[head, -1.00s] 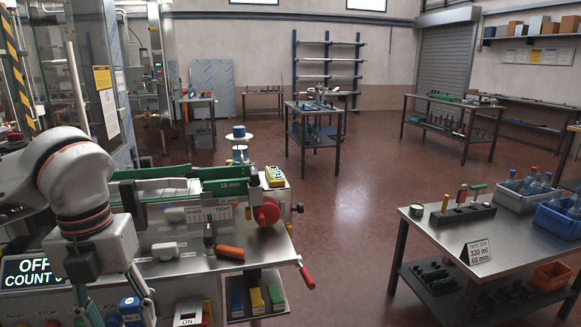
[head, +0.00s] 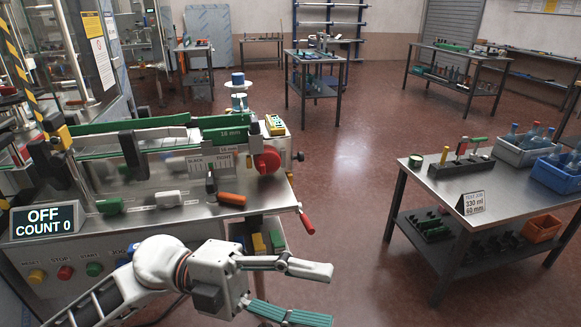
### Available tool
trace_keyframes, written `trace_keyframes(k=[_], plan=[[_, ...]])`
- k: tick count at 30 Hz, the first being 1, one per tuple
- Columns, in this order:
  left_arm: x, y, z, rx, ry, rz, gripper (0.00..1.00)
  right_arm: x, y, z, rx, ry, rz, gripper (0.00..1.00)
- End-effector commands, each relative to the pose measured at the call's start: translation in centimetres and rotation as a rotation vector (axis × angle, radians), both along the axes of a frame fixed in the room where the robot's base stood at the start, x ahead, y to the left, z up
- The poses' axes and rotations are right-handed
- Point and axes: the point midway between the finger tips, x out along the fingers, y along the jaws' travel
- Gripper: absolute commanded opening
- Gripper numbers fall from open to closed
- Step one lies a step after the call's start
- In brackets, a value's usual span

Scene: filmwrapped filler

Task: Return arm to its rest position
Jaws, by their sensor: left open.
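My left arm enters low at the left. Its left gripper (head: 326,294) points to the right, in front of the filling machine and over the floor. Its two fingers, one pale grey and one teal, are spread apart with nothing between them. The gripper is clear of the machine's bench (head: 170,220) and touches nothing that I can see. My right gripper is not in view.
The machine carries a display (head: 43,222) reading OFF, COUNT 0, a red handwheel (head: 267,160) and a red-handled lever (head: 306,222). A steel table (head: 430,180) with bottle crates stands at right. Red floor (head: 345,200) lies open between them.

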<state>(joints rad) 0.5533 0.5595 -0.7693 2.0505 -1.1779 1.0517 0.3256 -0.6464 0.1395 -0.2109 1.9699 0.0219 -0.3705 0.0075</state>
Motion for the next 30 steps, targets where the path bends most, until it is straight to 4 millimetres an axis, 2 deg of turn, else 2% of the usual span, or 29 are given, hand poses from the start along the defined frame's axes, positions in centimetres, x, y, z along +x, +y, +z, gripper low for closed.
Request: trace_keyframes(k=[4,8,11,14,16,20,21,23,24,27,30], plan=[[3.9,0.3,0.9,-0.214,0.196,0.208,0.5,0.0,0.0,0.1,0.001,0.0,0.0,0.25],[8.3,2.3,-0.8,-0.342,0.38,0.426,0.5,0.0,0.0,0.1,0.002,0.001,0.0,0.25],[11.4,4.8,-4.0,-0.402,0.534,0.61,0.5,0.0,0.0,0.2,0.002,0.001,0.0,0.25],[13.7,7.8,-8.8,-0.427,0.697,0.802,0.5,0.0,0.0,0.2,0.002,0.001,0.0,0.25],[14.5,10.0,-13.1,-0.421,0.813,0.935,0.5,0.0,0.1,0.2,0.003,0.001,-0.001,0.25],[14.0,13.9,-21.2,-0.373,1.011,1.149,0.5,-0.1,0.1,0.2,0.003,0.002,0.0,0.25],[13.3,15.0,-23.7,-0.352,1.07,1.209,0.5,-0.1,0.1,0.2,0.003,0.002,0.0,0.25],[12.0,16.5,-27.4,-0.313,1.154,1.291,0.5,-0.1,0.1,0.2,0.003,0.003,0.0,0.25],[10.9,17.5,-29.7,-0.284,1.21,1.341,0.5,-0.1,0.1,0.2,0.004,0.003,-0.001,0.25],[7.6,19.6,-35.0,-0.206,1.337,1.452,0.5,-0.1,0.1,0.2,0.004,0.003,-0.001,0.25],[4.2,21.1,-39.1,-0.132,1.442,1.534,0.5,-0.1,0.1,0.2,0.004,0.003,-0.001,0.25]])
